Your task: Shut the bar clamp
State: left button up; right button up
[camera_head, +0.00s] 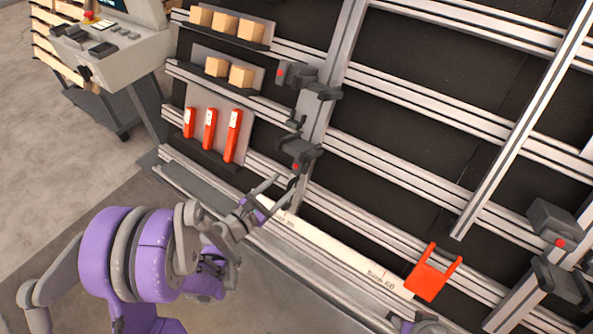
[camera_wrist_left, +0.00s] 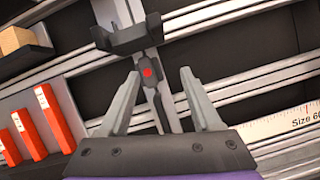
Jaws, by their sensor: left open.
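A dark grey clamp body (camera_head: 301,147) with a red spot sits low on an upright rail left of centre in the head view. Its dark jaw (camera_wrist_left: 127,38) and red-marked lever (camera_wrist_left: 147,80) show in the left wrist view. My left gripper (camera_head: 286,183) is open just below this clamp. In the wrist view, the lever lies between the two fingers of my left gripper (camera_wrist_left: 160,73); I cannot tell whether they touch it. A similar dark block (camera_head: 320,91) is higher on the rail. My right gripper is not in view.
Red blocks (camera_head: 210,129) and wooden blocks (camera_head: 241,76) stand on shelves at left. A white size strip (camera_head: 340,251) runs along the lower rail to a red U-shaped piece (camera_head: 427,282). Another dark clamp (camera_head: 552,222) is at right. A control console (camera_head: 110,48) stands upper left.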

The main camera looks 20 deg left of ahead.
aim_at(295, 169)
pick_arm(q)
jog(key=w+f+n, duration=0.1)
jog(key=w, duration=0.2)
jog(key=w+n+t+b, duration=0.1)
jog(key=w, duration=0.3)
jog(key=w+d+f+n, duration=0.1)
jog(key=w, duration=0.3)
jog(key=shift+w+d+f+y, duration=0.1)
jog(key=shift+w+f+y, duration=0.1)
jog(key=shift+f+y, duration=0.15)
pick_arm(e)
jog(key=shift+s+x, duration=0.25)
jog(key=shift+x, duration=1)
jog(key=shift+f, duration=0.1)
pick_arm(q)
grip_shut()
